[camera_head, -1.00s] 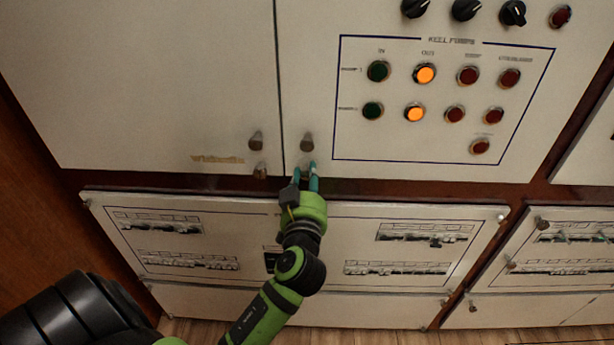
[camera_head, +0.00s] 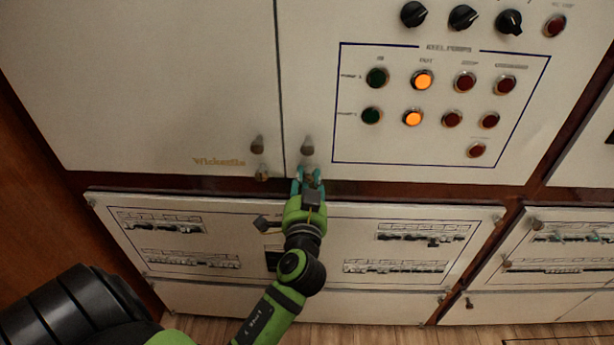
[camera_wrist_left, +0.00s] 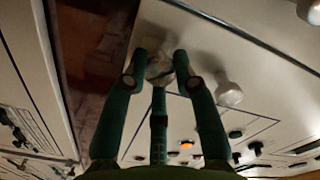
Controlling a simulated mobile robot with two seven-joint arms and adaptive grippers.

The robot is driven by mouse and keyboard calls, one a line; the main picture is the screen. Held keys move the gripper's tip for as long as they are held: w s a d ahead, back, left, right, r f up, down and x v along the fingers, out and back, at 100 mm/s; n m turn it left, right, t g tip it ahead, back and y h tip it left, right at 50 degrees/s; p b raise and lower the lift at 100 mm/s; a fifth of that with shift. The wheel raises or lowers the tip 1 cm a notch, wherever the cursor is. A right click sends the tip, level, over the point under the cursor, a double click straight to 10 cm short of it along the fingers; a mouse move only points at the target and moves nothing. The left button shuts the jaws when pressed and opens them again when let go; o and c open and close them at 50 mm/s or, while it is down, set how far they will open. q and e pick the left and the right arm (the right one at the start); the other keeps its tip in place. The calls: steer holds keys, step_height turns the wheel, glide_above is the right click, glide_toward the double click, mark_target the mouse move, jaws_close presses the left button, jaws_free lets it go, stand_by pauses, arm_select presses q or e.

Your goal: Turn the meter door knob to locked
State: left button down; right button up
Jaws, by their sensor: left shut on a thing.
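My left gripper (camera_head: 308,182) is at the bottom left corner of the right cabinet door (camera_head: 330,60), with its teal fingers pointing up at the door. It is shut on a small rounded door knob, which shows between the fingertips in the left wrist view (camera_wrist_left: 160,68). In the head view the fingers partly cover this lower knob. A second knob (camera_head: 307,146) sits just above it on the same door, and also shows beside the fingers in the left wrist view (camera_wrist_left: 228,92). I cannot read a locked mark. My right gripper is not in view.
The left cabinet door (camera_head: 160,80) has two knobs of its own close by, an upper one (camera_head: 257,145) and a lower one (camera_head: 262,172). A boxed group of round buttons and lit orange lamps (camera_head: 422,80) is to the right. Breaker panels (camera_head: 340,215) lie below.

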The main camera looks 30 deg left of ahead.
arm_select(q)
steer(key=m+p, duration=0.1)
steer(key=m, duration=0.2)
steer(key=r+m+p, duration=0.1)
steer(key=m, duration=0.2)
steer(key=shift+w+d, duration=0.1)
steer(key=shift+f+m+p, duration=0.15)
steer(key=shift+m+p, duration=0.6)
steer(key=shift+m, duration=1.15)
steer(key=c, duration=1)
jaws_free()
steer(key=shift+f, duration=0.1)
steer(key=shift+w+d+f, duration=0.1)
steer(key=shift+d, duration=0.05)
steer(key=shift+f, duration=0.1)
